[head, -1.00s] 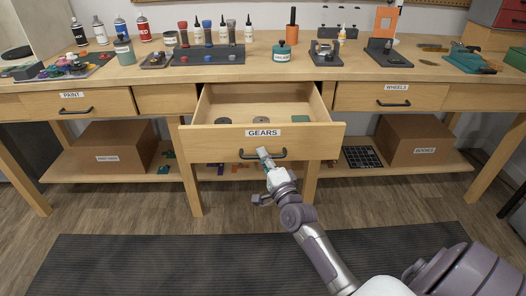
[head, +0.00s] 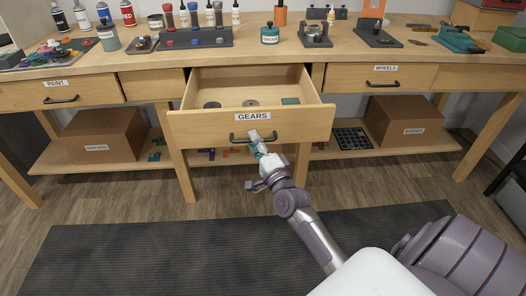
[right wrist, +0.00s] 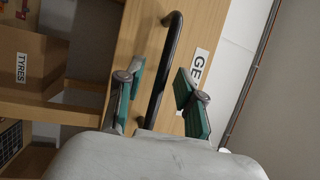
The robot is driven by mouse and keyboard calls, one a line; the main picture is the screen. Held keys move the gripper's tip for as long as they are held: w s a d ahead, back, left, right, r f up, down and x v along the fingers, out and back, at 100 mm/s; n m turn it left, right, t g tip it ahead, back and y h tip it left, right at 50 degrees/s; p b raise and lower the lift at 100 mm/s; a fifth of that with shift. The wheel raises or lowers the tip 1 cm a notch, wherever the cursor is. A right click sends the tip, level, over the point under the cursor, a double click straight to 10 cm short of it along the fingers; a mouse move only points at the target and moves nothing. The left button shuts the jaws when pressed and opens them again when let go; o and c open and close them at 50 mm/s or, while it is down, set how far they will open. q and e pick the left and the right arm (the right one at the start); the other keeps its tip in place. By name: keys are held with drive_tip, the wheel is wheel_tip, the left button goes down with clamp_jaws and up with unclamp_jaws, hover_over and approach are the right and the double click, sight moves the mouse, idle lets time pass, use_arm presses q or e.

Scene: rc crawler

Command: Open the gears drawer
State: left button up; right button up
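The gears drawer (head: 200,128), labelled GEARS, is pulled well out below the middle of the bench. A dark disc (head: 212,105), a grey disc (head: 250,103) and a green piece (head: 290,101) lie inside it. Its dark bar handle (head: 238,137) is on the front. My right gripper (head: 258,143) is at the handle. In the right wrist view the right gripper (right wrist: 160,92) is open, with green-padded fingers apart on both sides of the handle (right wrist: 167,60). Gaps show between the fingers and the bar. My left gripper is not in view.
The bench top (head: 215,56) holds bottles, a grease jar (head: 269,35) and fixtures. Closed paint (head: 90,88) and wheels (head: 350,76) drawers flank the open one. Cardboard boxes (head: 105,133) (head: 405,120) stand on the lower shelf. A dark mat (head: 150,250) lies on the clear floor.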

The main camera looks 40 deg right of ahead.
drive_tip(key=v, duration=1.1)
drive_tip(key=s+a+f+n+g+y, duration=0.1)
drive_tip(key=a+f+n+g+y, duration=0.2)
drive_tip(key=f, duration=0.7)
drive_tip(key=s+a+f+n+g, duration=0.25)
drive_tip(key=f+n, duration=0.25)
drive_tip(key=f, duration=0.5)
drive_tip(key=s+a+f+n+g+y, duration=0.1)
drive_tip(key=s+a+f+n+g, duration=0.25)
drive_tip(key=s+f, duration=0.4)
drive_tip(key=s+a+f+n+g, duration=0.3)
drive_tip(key=s+f+n+g, duration=0.15)
drive_tip(key=f, duration=0.65)
drive_tip(key=s+a+f+n+g, duration=0.1)
drive_tip(key=s+f+n+g, duration=0.55)
drive_tip(key=s, duration=0.65)
use_arm(q)
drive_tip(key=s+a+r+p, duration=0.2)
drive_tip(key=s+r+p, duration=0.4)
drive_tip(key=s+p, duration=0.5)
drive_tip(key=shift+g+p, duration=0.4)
drive_tip(key=shift+p, duration=0.85)
use_arm(e)
drive_tip(key=s+d+r+m+t, duration=0.1)
drive_tip(key=s+r, duration=0.3)
drive_tip(key=s, duration=0.6)
drive_tip(key=shift+s+d+r+h, duration=0.35)
drive_tip(key=shift+s+d+h, duration=0.05)
drive_tip(key=shift+d, duration=0.05)
